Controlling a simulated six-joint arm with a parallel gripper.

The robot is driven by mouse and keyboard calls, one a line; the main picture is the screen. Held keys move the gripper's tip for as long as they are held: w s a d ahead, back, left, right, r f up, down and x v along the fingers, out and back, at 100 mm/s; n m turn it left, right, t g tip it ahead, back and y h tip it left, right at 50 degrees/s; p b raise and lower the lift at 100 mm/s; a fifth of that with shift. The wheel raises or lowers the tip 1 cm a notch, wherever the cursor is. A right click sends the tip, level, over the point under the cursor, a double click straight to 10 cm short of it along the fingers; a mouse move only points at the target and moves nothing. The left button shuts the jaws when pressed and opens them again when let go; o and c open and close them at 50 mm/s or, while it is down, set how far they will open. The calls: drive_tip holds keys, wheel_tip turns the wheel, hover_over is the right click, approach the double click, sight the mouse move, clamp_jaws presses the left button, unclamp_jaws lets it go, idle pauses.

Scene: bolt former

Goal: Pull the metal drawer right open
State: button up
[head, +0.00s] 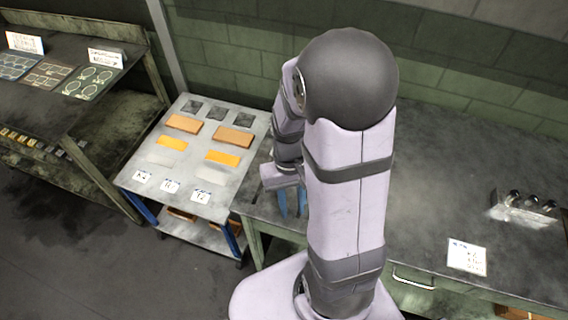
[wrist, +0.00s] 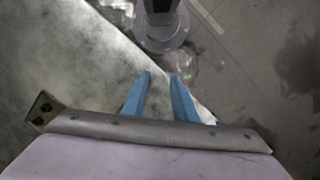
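The metal drawer's pale bar handle (head: 414,283) shows below the front edge of the green-grey workbench (head: 430,215), just right of my arm's base. The drawer front is seen steeply from above and partly hidden by my arm; I cannot make out any gap around it. My gripper (head: 291,205) has two blue fingers and points down over the left end of the workbench, well to the left of the handle. In the wrist view my gripper (wrist: 160,85) has its fingers apart with nothing between them. The handle is not visible in the wrist view.
A metal block with round knobs (head: 525,207) and a white card (head: 466,257) lie on the bench at right. A grey table (head: 190,150) with orange blocks and cards stands at left. A dark shelf unit (head: 70,115) is farther left. The bench middle is clear.

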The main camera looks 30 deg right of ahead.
drive_tip(key=w+d+f, duration=0.1)
drive_tip(key=w, duration=0.1)
drive_tip(key=w+d+f+b, duration=0.1)
drive_tip(key=w+f, duration=0.1)
drive_tip(key=w, duration=0.1)
drive_tip(key=w+d+f, duration=0.1)
drive_tip(key=w, duration=0.1)
drive_tip(key=shift+w+d+f, duration=0.25)
drive_tip(key=shift+d+f, duration=0.05)
drive_tip(key=shift+n+t, duration=0.4)
drive_tip(key=shift+n, duration=0.3)
drive_tip(key=w, duration=0.2)
drive_tip(key=w+d, duration=0.1)
drive_tip(key=w, duration=0.1)
drive_tip(key=shift+d, duration=0.15)
drive_tip(key=w+d+r+n+t, duration=0.1)
drive_tip(key=w+d+r+n, duration=0.1)
drive_tip(key=w+r+n, duration=0.3)
drive_tip(key=w+n, duration=0.2)
drive_tip(key=n, duration=0.2)
drive_tip(key=shift+w+n, duration=0.2)
drive_tip(key=shift+n, duration=0.2)
drive_tip(key=shift+f+p, duration=1.05)
drive_tip(key=shift+f, duration=2.65)
drive_tip(key=shift+c, duration=0.6)
clamp_jaws()
